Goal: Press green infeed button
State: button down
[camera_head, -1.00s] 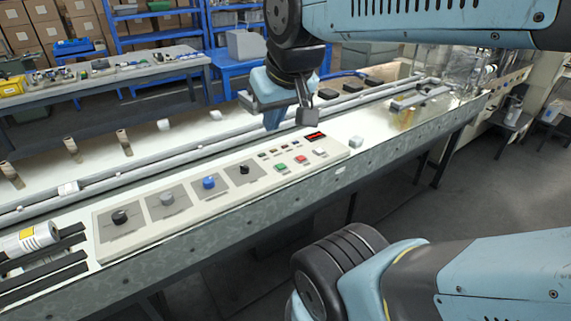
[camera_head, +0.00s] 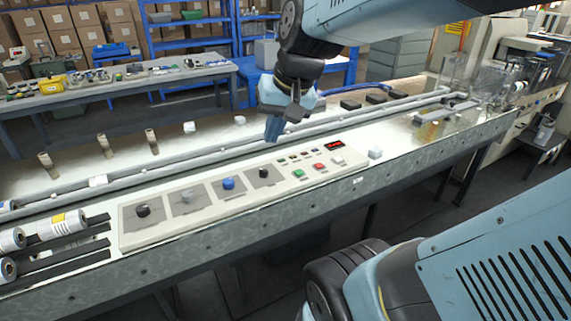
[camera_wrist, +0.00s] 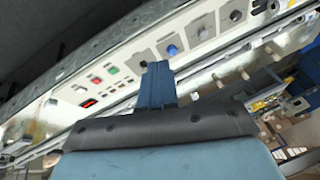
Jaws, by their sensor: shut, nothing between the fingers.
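The green infeed button (camera_head: 299,174) is a small square button on the white sloped control panel (camera_head: 205,218). It sits left of a red button (camera_head: 318,167) and a white button (camera_head: 338,160). In the wrist view the green button (camera_wrist: 96,81) shows on the panel left of my fingers. My gripper (camera_head: 272,138) is shut and empty, pointing down. In the head view its fingertips appear above and left of the green button, over the panel's back edge. In the wrist view the gripper (camera_wrist: 157,66) hides part of the panel near the black knob. I see no contact with the button.
The panel also has a blue knob (camera_head: 228,184), several dark or grey knobs and a red display (camera_head: 334,146). A conveyor rail (camera_head: 180,164) runs behind it. Film rolls (camera_head: 60,225) lie at the left. A white block (camera_head: 375,153) sits right of the panel.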

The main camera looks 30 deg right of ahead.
jog(key=w+d+f+m+y, duration=0.3)
jog(key=w+f+m, duration=0.1)
jog(key=w, duration=0.3)
jog(key=m+t+y, duration=0.1)
jog(key=m+t, duration=0.2)
jog(key=m, duration=0.9)
send_over(301, 172)
notch_tip(301, 172, down, 13)
jog(key=shift+s, duration=0.15)
jog(key=shift+g, duration=0.3)
jog(key=shift+f, duration=4.45)
